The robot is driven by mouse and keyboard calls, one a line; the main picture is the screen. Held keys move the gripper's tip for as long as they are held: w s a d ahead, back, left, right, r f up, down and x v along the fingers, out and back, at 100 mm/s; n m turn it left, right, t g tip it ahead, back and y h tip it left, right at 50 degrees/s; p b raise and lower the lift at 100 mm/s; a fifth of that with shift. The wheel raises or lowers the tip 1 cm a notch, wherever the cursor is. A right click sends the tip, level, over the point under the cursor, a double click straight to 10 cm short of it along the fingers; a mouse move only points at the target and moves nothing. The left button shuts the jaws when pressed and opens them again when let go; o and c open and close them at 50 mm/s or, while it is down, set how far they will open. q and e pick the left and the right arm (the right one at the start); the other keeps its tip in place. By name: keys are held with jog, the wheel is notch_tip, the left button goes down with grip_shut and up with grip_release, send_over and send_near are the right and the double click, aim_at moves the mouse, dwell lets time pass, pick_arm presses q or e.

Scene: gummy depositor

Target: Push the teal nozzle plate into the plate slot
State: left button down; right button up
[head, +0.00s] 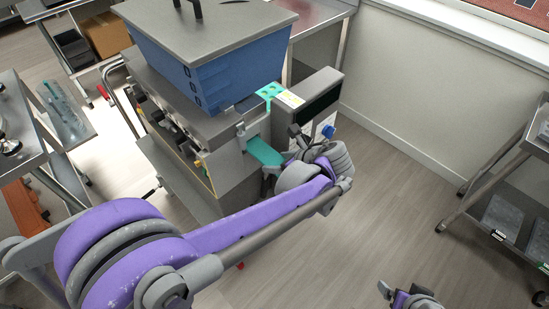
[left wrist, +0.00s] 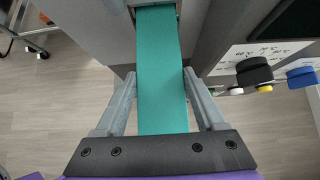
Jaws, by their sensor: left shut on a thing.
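The teal nozzle plate (head: 264,152) sticks out of the front of the depositor (head: 225,165). In the left wrist view the plate (left wrist: 161,70) runs straight up the picture, and its far end meets the dark opening of the plate slot (left wrist: 157,5). How deep it sits inside is hidden. My left gripper (left wrist: 160,76) is shut on the plate, with one finger along each long side. In the head view its fingers are mostly hidden behind my own wrist. My right gripper (head: 403,297) is at the bottom edge, away from the machine; its jaw gap is unclear.
A blue hopper (head: 225,75) with a grey lid tops the depositor. A control box (head: 312,98) stands right of the slot, with black and blue knobs (left wrist: 301,76) close to the gripper's right. Carts flank the room; the floor (head: 400,200) at right is clear.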

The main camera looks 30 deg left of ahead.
aim_at(254, 144)
pick_arm(q)
jog(key=s+d, duration=0.3)
jog(key=d, duration=0.5)
jog(key=shift+d+b, duration=0.2)
jog(key=shift+b, duration=0.1)
dwell(0.8)
jog(key=shift+a, duration=0.15)
dwell(0.8)
jog(key=shift+w+a+r, duration=0.1)
jog(key=shift+w+a, duration=0.9)
jog(key=shift+a, duration=1.75)
jog(key=shift+w+a, duration=1)
jog(key=shift+a, duration=1.75)
jog(key=shift+w+a+r, duration=0.1)
jog(key=shift+w+a, duration=0.9)
jog(key=shift+a, duration=1.75)
